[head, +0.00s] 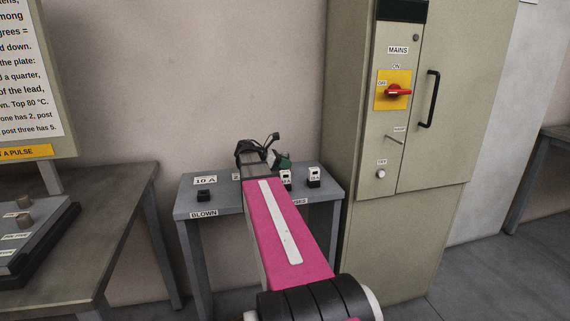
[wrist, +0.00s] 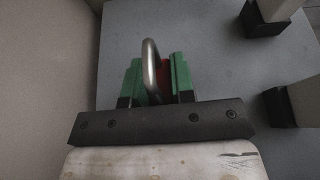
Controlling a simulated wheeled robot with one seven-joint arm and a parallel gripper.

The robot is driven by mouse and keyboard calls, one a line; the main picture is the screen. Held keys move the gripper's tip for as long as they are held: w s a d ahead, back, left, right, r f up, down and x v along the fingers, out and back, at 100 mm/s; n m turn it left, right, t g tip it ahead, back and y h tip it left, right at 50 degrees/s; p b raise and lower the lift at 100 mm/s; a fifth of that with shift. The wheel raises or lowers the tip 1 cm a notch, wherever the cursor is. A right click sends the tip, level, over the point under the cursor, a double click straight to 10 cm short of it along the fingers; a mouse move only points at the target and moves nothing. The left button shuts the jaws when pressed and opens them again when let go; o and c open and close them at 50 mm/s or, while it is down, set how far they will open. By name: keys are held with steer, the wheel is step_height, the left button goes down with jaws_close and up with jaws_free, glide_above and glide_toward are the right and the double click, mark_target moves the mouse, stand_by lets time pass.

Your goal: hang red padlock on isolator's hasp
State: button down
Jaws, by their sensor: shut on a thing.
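My gripper (wrist: 155,82) is shut on the red padlock (wrist: 165,75) in the wrist view. The padlock's red body shows between the green finger pads, and its steel shackle (wrist: 150,62) stands up in front. In the head view my gripper (head: 276,160) is over the back of the small fuse table, and the padlock cannot be made out there. The isolator (head: 394,91) is on the grey-green cabinet, with a red handle on a yellow plate. A thin metal rod, perhaps the hasp (head: 394,140), sticks out below it by a small label.
The small grey table (head: 225,203) bears fuse blocks, with one block (head: 314,176) at its right. A black door handle (head: 430,99) juts from the cabinet (head: 440,160). A workbench (head: 100,190) stands at left. The wall above the table is bare.

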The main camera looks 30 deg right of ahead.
steer(key=shift+f, duration=0.15)
steer(key=c, duration=1)
jaws_free()
steer(key=shift+o, duration=0.2)
steer(key=shift+a, duration=0.1)
